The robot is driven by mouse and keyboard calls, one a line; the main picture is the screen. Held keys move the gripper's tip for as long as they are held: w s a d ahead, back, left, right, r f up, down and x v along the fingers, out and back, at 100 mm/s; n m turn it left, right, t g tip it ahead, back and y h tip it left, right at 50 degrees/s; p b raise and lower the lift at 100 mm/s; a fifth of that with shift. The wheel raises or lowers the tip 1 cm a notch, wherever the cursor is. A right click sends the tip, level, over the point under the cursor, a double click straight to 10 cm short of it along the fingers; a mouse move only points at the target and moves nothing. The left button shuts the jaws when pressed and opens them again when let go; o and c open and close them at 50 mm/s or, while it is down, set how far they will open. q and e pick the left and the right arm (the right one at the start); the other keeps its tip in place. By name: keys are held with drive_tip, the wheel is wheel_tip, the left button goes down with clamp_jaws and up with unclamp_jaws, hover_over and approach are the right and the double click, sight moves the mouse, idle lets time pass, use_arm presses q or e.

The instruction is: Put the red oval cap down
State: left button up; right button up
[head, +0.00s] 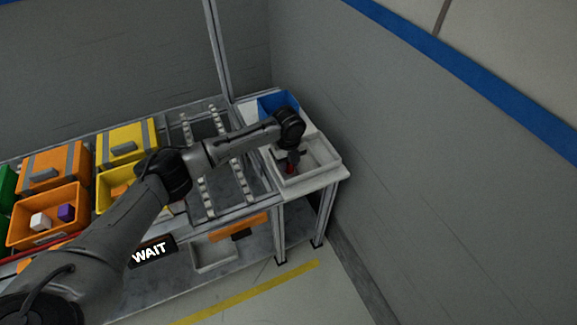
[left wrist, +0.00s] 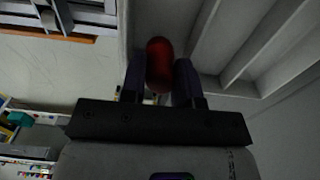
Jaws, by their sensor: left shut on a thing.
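The red oval cap (left wrist: 159,62) is held between the two dark fingers of my left gripper (left wrist: 161,80) in the left wrist view. The gripper is over the left part of a light grey tray (head: 334,164) with divided compartments, on the white side table. I cannot tell whether the cap touches the tray floor. My right gripper is not in view.
A blue bin (head: 277,101) stands behind the tray. Roller rails (head: 208,197) lie to the left. Orange bin (head: 48,216) and yellow bins stand further left, some with lids. A grey wall (head: 430,200) rises right of the side table.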

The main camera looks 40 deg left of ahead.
use_arm(q)
drive_tip(key=shift+f, duration=0.95)
drive_tip(key=o, duration=0.6)
drive_tip(key=shift+f, duration=0.1)
